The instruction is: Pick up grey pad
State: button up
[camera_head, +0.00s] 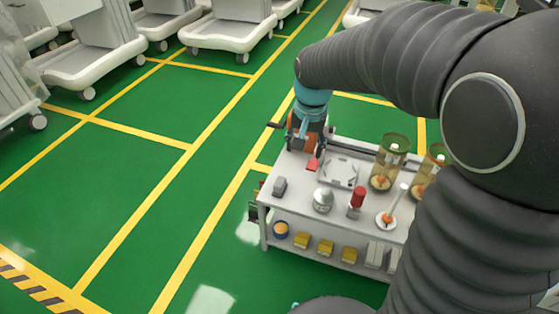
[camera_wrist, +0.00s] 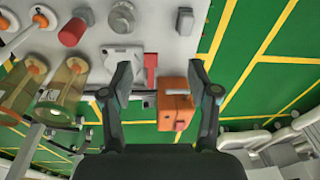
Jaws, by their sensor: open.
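A small dark grey block (camera_head: 279,187) lies on the white cart top near its left edge; it also shows at the top of the wrist view (camera_wrist: 185,21). A flat pale grey square piece (camera_head: 339,172) lies further back on the cart; the wrist view shows it partly behind a finger (camera_wrist: 120,56). I cannot tell for sure which is the grey pad. My gripper (camera_wrist: 160,82) is open, fingers spread, with nothing held. In the head view my gripper (camera_head: 306,138) is over the cart's back left part, apart from both grey pieces.
A red piece (camera_wrist: 151,70) and an orange box (camera_wrist: 175,104) show between my fingers in the wrist view. A silver dome (camera_head: 323,200), a red cylinder (camera_head: 356,199) and clear amber cylinders (camera_head: 385,165) stand on the cart. Green floor left of the cart is clear.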

jog(key=m+g, duration=0.1)
jog(key=g, duration=0.1)
send_over(279, 182)
notch_tip(279, 182, down, 8)
jog(key=f, duration=0.9)
jog(key=shift+s, duration=0.3)
jog(key=shift+w+f, duration=0.15)
jog(key=shift+f, duration=1.2)
jog(key=shift+w+f, duration=0.1)
jog(key=shift+f, duration=1.25)
grip_shut()
